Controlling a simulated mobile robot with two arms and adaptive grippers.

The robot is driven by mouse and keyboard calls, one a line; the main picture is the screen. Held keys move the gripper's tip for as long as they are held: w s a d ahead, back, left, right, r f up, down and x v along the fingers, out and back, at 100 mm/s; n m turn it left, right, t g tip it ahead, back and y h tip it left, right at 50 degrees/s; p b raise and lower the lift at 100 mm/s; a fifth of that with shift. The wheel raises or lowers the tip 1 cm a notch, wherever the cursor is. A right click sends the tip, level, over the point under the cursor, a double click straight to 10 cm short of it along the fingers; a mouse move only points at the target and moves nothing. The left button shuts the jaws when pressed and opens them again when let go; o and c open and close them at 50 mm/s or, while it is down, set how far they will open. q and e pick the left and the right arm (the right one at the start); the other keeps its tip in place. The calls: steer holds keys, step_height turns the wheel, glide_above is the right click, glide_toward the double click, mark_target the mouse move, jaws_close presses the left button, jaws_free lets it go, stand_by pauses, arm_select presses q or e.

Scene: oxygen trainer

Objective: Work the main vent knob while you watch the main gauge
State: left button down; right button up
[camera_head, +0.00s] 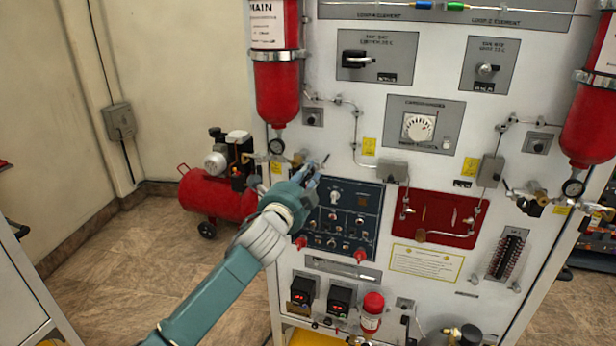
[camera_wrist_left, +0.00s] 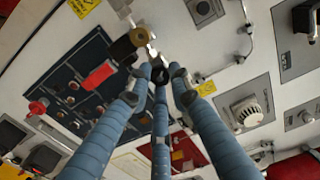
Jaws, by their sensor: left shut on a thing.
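The main gauge (camera_head: 277,146) is a small round dial under the red MAIN bottle (camera_head: 283,95) in the head view. Its needle is too small to read. My left gripper (camera_head: 314,170) is at the panel just right of and below the gauge. In the left wrist view its three fingers (camera_wrist_left: 158,78) close around a small dark knob, which I take as the main vent knob; the fingers hide most of it. A brass round fitting (camera_wrist_left: 139,37) and a black part (camera_wrist_left: 121,48) sit just beyond the fingertips. My right gripper is not in view.
A dark control panel (camera_head: 347,225) with red-capped switches lies just below the gripper. A recessed red panel (camera_head: 440,219) is to its right. A second red bottle (camera_head: 590,125) with a gauge (camera_head: 573,187) hangs at the far right. A red compressor (camera_head: 215,193) stands on the floor behind.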

arm_select(q)
steer(key=shift+n, duration=0.9)
steer(key=c, duration=1.6)
jaws_free()
steer(key=shift+w+a, duration=0.1)
steer(key=shift+a, duration=0.05)
steer(key=shift+o, duration=0.2)
steer(key=v, duration=1.2)
